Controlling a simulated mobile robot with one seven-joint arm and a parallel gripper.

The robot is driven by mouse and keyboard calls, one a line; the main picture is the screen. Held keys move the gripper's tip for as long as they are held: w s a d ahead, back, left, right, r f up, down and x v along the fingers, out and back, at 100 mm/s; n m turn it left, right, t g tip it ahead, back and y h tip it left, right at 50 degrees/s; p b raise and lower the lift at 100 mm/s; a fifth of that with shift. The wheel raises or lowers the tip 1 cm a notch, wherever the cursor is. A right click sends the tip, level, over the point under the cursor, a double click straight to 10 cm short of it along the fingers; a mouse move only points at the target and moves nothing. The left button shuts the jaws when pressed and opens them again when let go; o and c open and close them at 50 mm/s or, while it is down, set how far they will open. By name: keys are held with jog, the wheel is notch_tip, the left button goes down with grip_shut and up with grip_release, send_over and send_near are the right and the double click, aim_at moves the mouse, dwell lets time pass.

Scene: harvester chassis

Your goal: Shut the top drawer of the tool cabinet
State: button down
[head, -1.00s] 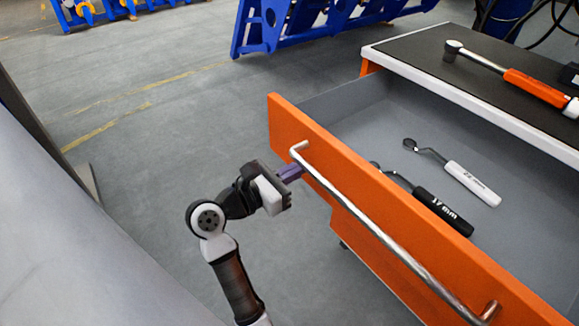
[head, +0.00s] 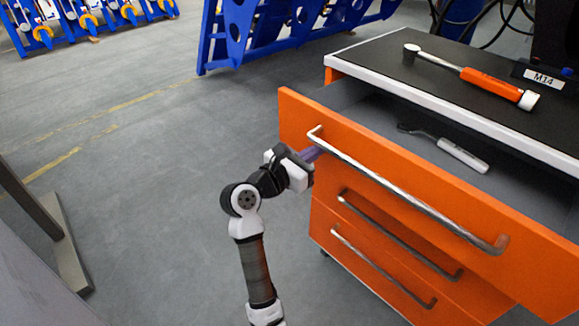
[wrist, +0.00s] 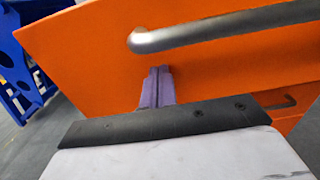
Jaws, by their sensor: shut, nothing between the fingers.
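The tool cabinet (head: 330,215) is orange with a dark top and stands at the right in the head view. Its top drawer (head: 400,185) is partly pulled out, with a long metal bar handle (head: 400,188) on its front. My gripper (head: 314,153) is at the left end of this drawer front, by the handle's left end. In the wrist view its purple fingers (wrist: 157,85) are shut together with nothing between them. They point at the orange front (wrist: 90,60) just below the handle (wrist: 220,32), and seem to touch it.
A white-handled tool (head: 462,154) lies in the open drawer. A hammer-like tool with an orange grip (head: 490,83) lies on the cabinet top. Two lower drawers with handles (head: 385,265) look closed.

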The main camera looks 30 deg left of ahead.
jog(key=p+x, duration=0.1)
jog(key=x, duration=1.4)
jog(key=shift+w+d+p, duration=0.15)
jog(key=shift+w+p, duration=0.1)
jog(key=shift+p, duration=0.1)
jog(key=shift+w, duration=0.2)
jog(key=shift+r, duration=0.2)
jog(key=shift+w+d+r, duration=0.1)
jog(key=shift+d, duration=0.05)
